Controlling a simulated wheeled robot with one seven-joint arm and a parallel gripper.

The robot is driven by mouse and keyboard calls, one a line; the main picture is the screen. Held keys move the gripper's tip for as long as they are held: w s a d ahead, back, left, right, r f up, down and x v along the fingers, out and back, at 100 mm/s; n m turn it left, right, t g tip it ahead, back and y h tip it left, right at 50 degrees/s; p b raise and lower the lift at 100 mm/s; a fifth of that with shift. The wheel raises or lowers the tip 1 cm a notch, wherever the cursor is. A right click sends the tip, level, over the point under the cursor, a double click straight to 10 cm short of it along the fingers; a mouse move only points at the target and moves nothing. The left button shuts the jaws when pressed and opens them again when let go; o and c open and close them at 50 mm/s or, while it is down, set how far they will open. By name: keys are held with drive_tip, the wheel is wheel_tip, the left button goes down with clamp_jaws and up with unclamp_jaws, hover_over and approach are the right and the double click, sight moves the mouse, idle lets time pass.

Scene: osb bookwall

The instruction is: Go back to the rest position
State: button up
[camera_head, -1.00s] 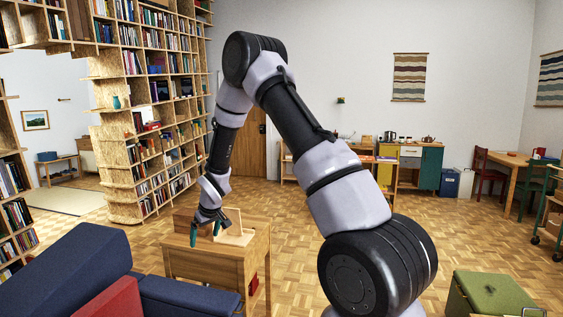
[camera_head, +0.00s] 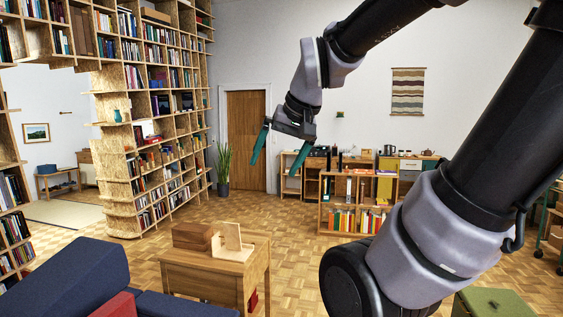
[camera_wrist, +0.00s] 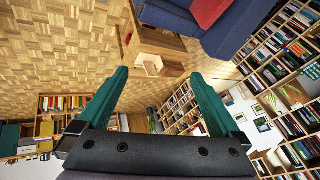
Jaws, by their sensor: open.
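My gripper (camera_head: 277,148) is raised in the air in the head view, left of the middle, with its two teal fingers spread apart. Nothing is between the fingers. In the wrist view the open fingers (camera_wrist: 159,95) also show empty, with floor and furniture beyond them. The gripper is above and apart from the small wooden table (camera_head: 215,275). On that table are a dark brown wooden box (camera_head: 192,236) and a light wooden stand (camera_head: 232,243). My arm crosses the right side of the head view.
A blue sofa (camera_head: 65,275) with a red cushion is at the front left. A tall bookwall (camera_head: 150,110) fills the left. A low bookshelf (camera_head: 352,205) and a plant (camera_head: 223,165) stand farther back. A green-topped stool (camera_head: 490,303) is at the front right. Floor between is open.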

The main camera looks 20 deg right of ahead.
drive_tip(key=s, duration=0.3)
drive_tip(key=shift+s+r+m, duration=0.1)
drive_tip(key=shift+m, duration=0.2)
drive_tip(key=shift+a, duration=0.1)
idle(1.1)
